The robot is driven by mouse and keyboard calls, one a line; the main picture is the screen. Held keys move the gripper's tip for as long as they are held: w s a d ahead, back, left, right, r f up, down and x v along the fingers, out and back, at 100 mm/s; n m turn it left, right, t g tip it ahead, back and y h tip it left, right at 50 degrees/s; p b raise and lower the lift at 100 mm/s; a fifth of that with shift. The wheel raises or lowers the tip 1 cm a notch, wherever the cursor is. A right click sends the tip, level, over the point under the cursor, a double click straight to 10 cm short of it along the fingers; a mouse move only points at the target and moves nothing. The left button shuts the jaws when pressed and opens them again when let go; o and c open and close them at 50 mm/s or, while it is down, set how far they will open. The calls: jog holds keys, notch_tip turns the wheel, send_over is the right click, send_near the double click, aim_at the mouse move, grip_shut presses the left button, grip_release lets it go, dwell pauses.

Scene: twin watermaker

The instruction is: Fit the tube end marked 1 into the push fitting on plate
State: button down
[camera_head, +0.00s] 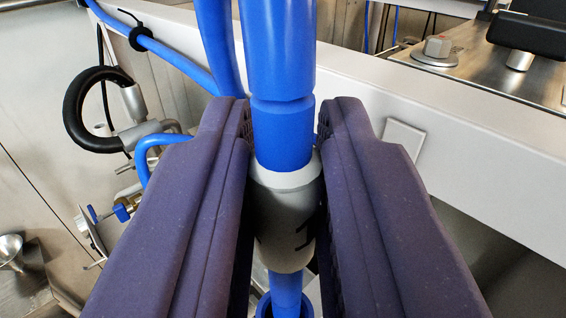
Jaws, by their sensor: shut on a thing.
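My gripper (284,118) shows as two dark purple fingers, shut from both sides on the grey sleeve (285,215) of a blue tube end. A dark mark, partly hidden by the right finger, looks like a 1. The thick blue tube (283,60) rises above the sleeve. A narrower blue tip (286,287) comes out below it. At the bottom edge, a blue ring (265,307) shows around the tip; it may be the push fitting. The frame cuts it off, and I cannot tell how deep the tip sits. The plate cannot be made out.
A pale beam (470,130) crosses behind the gripper. Another blue tube (165,50) with a black clip runs at upper left. A metal box top (480,75) is at upper right.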

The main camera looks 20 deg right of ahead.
jog(key=shift+r, duration=0.85)
jog(key=s+d+b, duration=0.3)
jog(key=s+b, duration=0.1)
jog(key=s, duration=0.3)
jog(key=s+d+r+b, duration=0.1)
jog(key=s+d+b, duration=0.3)
jog(key=s, duration=0.3)
jog(key=shift+s, duration=0.2)
jog(key=shift+r, duration=0.1)
jog(key=c, duration=1.6)
grip_release()
grip_shut()
